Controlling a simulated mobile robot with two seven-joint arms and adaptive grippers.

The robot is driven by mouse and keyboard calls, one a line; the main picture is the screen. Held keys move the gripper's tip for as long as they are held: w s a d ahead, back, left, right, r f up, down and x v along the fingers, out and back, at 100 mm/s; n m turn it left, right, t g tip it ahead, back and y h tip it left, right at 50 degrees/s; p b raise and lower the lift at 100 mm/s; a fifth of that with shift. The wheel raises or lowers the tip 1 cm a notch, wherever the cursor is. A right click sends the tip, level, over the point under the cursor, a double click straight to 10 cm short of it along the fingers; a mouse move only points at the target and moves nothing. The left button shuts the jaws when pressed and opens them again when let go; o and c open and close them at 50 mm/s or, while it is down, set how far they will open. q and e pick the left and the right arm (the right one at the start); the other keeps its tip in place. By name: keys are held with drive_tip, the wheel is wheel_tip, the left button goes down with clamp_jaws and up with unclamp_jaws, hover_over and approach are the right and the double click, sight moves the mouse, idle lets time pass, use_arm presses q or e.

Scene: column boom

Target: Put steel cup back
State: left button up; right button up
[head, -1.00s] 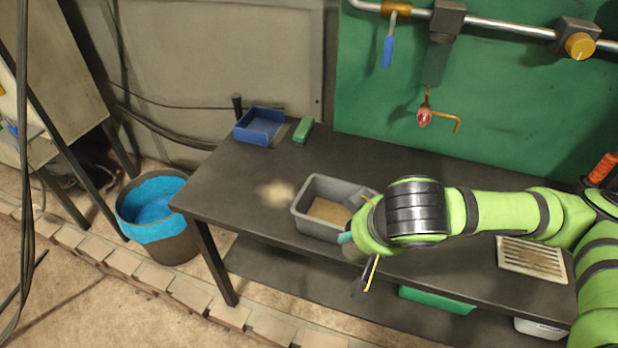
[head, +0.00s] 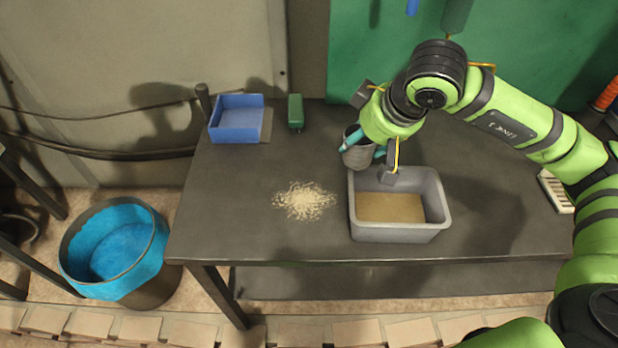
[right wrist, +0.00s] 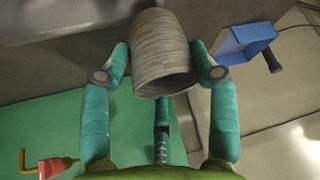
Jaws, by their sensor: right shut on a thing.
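The steel cup (head: 357,158) is a grey ridged cylinder, held above the dark bench just behind the upper left corner of the grey bin. My right gripper (head: 364,152) is shut on it, with teal fingers on opposite sides. In the right wrist view the cup (right wrist: 160,48) sits between the two fingers of the gripper (right wrist: 166,70), its dark open end towards the camera. The arm partly covers the cup in the head view. I cannot tell its exact height above the bench. My left gripper is not in view.
The grey bin (head: 437,212) holds a layer of tan grains. A pile of pale grains (head: 304,201) lies on the bench (head: 245,225). A blue tray (head: 238,126) and a green block (head: 295,111) stand at the back left. A blue-lined bucket (head: 118,245) stands on the floor.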

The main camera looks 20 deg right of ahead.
use_arm(q)
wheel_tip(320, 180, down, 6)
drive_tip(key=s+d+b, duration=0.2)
drive_tip(key=b, duration=0.2)
use_arm(e)
drive_tip(key=w+d+r+n+y, duration=0.1)
drive_tip(key=w+d+n+y, duration=0.1)
drive_tip(key=w+d+n, duration=0.15)
drive_tip(key=w+a+f+p, duration=0.3)
drive_tip(key=a+f, duration=0.3)
drive_tip(key=a, duration=0.3)
drive_tip(key=shift+w+f+g+h+p, duration=0.15)
drive_tip(key=shift+w+g+h+p, duration=0.2)
drive_tip(key=shift+w, duration=0.55)
drive_tip(key=shift+a+f+m, duration=0.25)
drive_tip(key=shift+f, duration=0.3)
wheel_tip(320, 180, down, 3)
drive_tip(key=shift+p, duration=0.75)
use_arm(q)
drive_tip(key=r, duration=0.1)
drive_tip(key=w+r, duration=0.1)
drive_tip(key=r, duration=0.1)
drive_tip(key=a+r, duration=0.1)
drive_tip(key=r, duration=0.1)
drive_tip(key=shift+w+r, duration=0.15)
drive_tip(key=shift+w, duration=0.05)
use_arm(e)
drive_tip(key=shift+w+f, duration=0.1)
drive_tip(key=shift+f, duration=0.05)
